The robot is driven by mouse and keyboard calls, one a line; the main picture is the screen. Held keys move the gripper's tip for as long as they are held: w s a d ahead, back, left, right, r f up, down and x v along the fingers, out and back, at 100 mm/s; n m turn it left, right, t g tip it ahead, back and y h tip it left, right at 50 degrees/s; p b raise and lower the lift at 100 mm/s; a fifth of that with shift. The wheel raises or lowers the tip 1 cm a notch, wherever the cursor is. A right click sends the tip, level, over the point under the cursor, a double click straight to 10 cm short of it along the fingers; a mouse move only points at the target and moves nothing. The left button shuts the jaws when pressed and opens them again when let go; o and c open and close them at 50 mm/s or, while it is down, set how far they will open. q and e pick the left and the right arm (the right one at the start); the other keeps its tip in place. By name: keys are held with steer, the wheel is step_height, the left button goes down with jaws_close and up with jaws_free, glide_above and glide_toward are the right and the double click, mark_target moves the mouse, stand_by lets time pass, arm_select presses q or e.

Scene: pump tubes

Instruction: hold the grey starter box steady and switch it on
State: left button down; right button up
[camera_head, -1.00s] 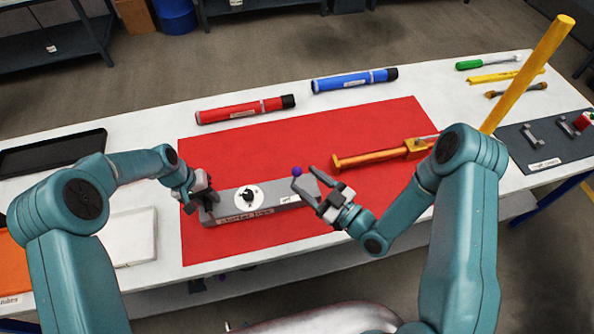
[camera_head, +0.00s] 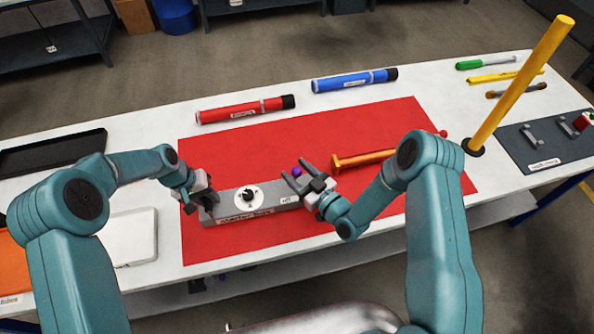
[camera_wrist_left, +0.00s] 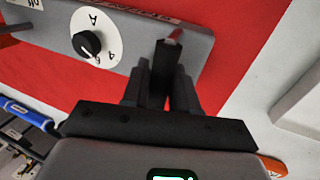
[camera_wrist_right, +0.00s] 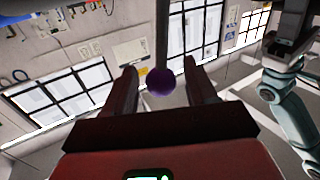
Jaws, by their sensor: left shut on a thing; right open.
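The grey starter box (camera_head: 270,199) lies on the red mat, with a white dial (camera_head: 248,196) on top and a small "off" label near its right end. My left gripper (camera_head: 209,204) is shut on the box's left end; the left wrist view shows its fingers at the grey box (camera_wrist_left: 135,45) and the dial (camera_wrist_left: 88,43). A purple ball knob (camera_head: 297,172) stands above the box's right part. My right gripper (camera_head: 299,174) is open, its fingertips on either side of the knob. The right wrist view shows the knob (camera_wrist_right: 160,82) on a thin rod between the fingers, with gaps beside it.
A red tube (camera_head: 245,110) and a blue tube (camera_head: 354,80) lie behind the mat. An orange pump (camera_head: 362,160) is right of my right gripper, partly hidden by my arm. A yellow post (camera_head: 520,85) stands at the right. A black tray (camera_head: 52,153) is at left.

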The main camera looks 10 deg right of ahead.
steer(key=shift+w+a, duration=0.1)
steer(key=shift+w, duration=0.05)
jaws_close()
steer(key=shift+d+f+m+t, duration=0.15)
steer(key=shift+d+m+t, duration=0.25)
steer(key=shift+d+m, duration=0.25)
jaws_free()
steer(key=shift+a, duration=0.15)
steer(key=v, duration=1.2)
